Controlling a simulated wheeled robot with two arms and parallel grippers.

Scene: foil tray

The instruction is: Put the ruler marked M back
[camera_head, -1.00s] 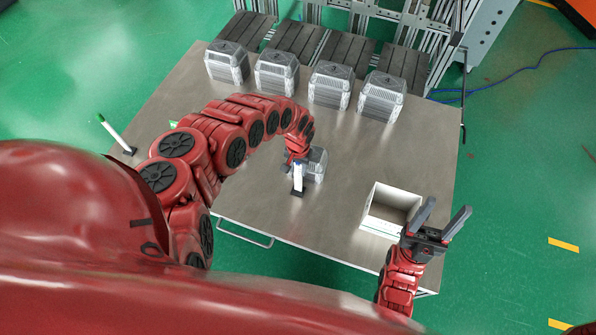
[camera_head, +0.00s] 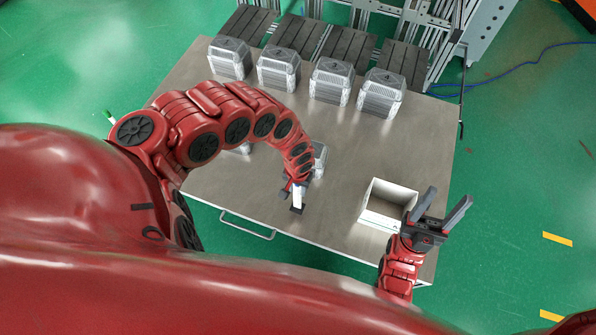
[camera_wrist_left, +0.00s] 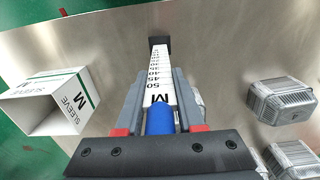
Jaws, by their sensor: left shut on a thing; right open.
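The ruler marked M is white with black numbers, a blue upper end and a black foot. It shows in the left wrist view (camera_wrist_left: 160,80) and in the head view (camera_head: 298,196). My left gripper (camera_head: 297,184) is shut on its blue end, also in the left wrist view (camera_wrist_left: 160,118). The ruler points away from the gripper, black foot outermost; I cannot tell whether the foot touches the table. The white open sleeve marked M (camera_wrist_left: 32,92) lies to the left in the wrist view and right of the ruler in the head view (camera_head: 382,218). My right gripper (camera_head: 438,213) is open and empty, beside the sleeve.
Several silver foil containers (camera_head: 331,82) stand along the back of the metal table (camera_head: 420,150). One more (camera_head: 320,158) is close behind my left gripper. A green-ended item (camera_head: 109,116) at far left is mostly hidden by my arm. The table between ruler and sleeve is clear.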

